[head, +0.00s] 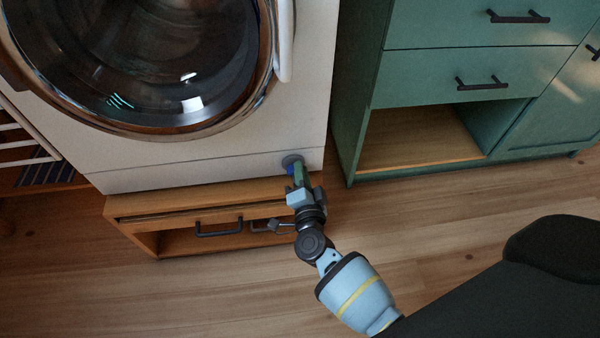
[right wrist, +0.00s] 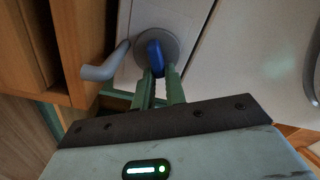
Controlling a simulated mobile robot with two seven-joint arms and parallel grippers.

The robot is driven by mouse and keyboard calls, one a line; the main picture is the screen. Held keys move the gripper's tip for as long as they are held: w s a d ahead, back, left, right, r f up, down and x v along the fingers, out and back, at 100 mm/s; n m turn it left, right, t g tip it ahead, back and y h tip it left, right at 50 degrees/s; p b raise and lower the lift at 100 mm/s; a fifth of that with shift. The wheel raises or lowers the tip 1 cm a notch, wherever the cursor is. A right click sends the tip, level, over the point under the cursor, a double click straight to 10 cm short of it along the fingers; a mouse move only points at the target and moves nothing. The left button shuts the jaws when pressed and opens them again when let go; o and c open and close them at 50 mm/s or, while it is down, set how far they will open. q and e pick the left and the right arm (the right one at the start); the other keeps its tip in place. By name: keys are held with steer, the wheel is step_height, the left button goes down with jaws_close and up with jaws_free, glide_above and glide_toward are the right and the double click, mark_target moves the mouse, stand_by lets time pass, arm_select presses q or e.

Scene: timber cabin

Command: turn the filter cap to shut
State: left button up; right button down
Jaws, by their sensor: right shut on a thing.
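The filter cap (right wrist: 171,42) is a round grey disc with a blue grip bar (right wrist: 155,56) across it, set low in the white front of the washing machine (head: 215,155). In the head view the cap (head: 291,160) shows at the machine's lower right corner, partly hidden by my gripper. My right gripper (head: 299,174) reaches it from the front. In the right wrist view its two green fingers (right wrist: 158,80) are shut on the blue bar, which stands roughly upright in that picture. My left gripper is in neither view.
A wooden plinth (head: 180,200) with a drawer and dark handle (head: 218,230) stands under the machine. A green cabinet (head: 455,60) stands at the right. The wooden floor (head: 440,210) in front is clear.

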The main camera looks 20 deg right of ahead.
steer(key=m, duration=0.2)
steer(key=f+m+b, duration=0.1)
steer(key=m, duration=0.1)
steer(key=shift+s+d, duration=0.1)
steer(key=shift+d, duration=0.05)
steer(key=shift+m+b, duration=0.4)
steer(key=shift+m, duration=0.4)
steer(key=c, duration=1.4)
jaws_free()
steer(key=shift+c, duration=0.2)
